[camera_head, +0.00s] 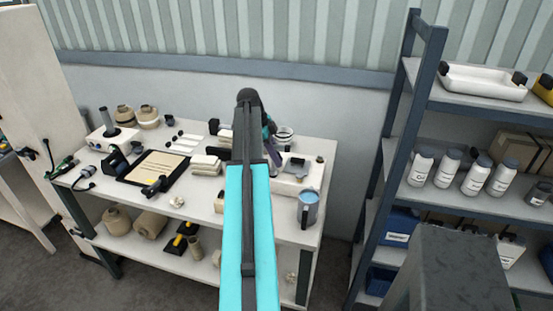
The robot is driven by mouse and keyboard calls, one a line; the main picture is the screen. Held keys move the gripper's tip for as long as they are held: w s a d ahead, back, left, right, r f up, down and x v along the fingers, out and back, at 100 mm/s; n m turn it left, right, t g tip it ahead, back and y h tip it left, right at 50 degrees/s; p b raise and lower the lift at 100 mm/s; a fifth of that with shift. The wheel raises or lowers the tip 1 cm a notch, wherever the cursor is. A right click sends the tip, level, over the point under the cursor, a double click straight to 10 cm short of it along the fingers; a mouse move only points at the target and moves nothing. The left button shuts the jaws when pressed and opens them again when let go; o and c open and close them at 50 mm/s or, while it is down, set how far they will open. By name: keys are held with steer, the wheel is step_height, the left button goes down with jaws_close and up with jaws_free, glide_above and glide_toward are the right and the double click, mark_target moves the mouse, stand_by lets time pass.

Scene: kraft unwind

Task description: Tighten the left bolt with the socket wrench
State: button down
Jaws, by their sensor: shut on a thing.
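My arm reaches over the table, and its dark and teal links cover the middle of the view. My gripper (276,156) is at the far end, just right of the upper link and mostly hidden by it. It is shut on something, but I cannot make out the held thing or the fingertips. A white block-like fixture (296,185) with small dark parts on it lies beside and below the gripper, partly covered by the arm. I cannot tell a left bolt or a socket wrench apart in this view.
The white table (200,214) carries a grey-blue mug (308,208) at its right front, a black-edged tray (158,167), folded cloths (205,165) and a dark power tool (115,160). A blue-grey shelf rack (401,150) with white bottles (421,168) stands on the right. A wall closes the back.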

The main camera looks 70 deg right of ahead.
mark_target(276, 146)
steer(key=shift+a+m+y, duration=0.15)
steer(key=shift+m+y, duration=0.35)
steer(key=shift+m, duration=0.7)
steer(key=shift+b, duration=0.3)
steer(key=shift+a+m, duration=0.1)
steer(key=shift+m, duration=0.6)
steer(key=shift+r+p, duration=1)
steer(key=shift+r, duration=1.45)
